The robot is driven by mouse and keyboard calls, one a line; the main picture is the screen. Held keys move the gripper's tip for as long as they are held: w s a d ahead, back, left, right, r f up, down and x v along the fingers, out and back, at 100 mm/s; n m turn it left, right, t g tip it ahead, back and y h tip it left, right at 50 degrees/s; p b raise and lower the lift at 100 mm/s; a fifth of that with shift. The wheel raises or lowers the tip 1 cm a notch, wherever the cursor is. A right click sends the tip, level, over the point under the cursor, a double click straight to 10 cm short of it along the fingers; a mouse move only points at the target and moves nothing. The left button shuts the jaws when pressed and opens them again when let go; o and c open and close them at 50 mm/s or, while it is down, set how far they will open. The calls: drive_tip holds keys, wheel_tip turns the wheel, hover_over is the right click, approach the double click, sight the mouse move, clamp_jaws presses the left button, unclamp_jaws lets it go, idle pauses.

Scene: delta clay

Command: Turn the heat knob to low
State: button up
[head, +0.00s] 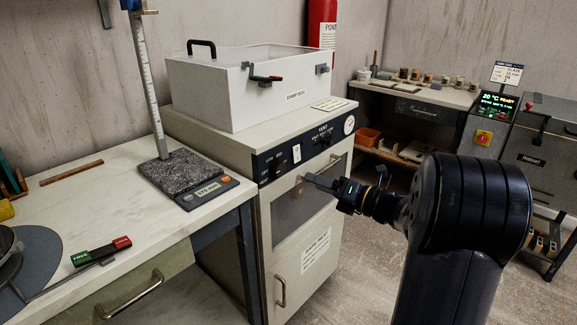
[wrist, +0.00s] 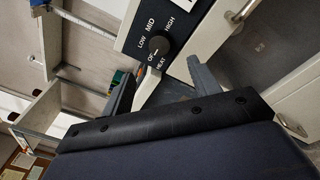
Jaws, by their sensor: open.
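The heat knob (wrist: 158,46) is a round black knob on a black panel in the wrist view. LOW, MID and HIGH are printed around it, with a partly hidden OFF and the word HEAT nearer my gripper. Its pale mark appears to point toward OFF. In the head view the knob (head: 274,169) is small, near the left end of the cabinet's black panel (head: 264,160). My gripper (wrist: 162,84) is open and empty, its fingers apart and short of the knob. In the head view my gripper (head: 308,182) is in front of the cabinet, below the panel.
The panel also carries a white switch (head: 296,153) and a round gauge (head: 349,125). A white box (head: 240,90) stands on the cabinet. A door handle (head: 281,291) sticks out below. A workbench (head: 110,200) stands at the left. Open floor (head: 350,240) lies at the right.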

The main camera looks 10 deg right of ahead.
sight(282, 169)
drive_tip(key=x, duration=1)
drive_tip(key=shift+a, duration=0.1)
drive_tip(key=shift+c, duration=0.2)
drive_tip(key=c, duration=0.9)
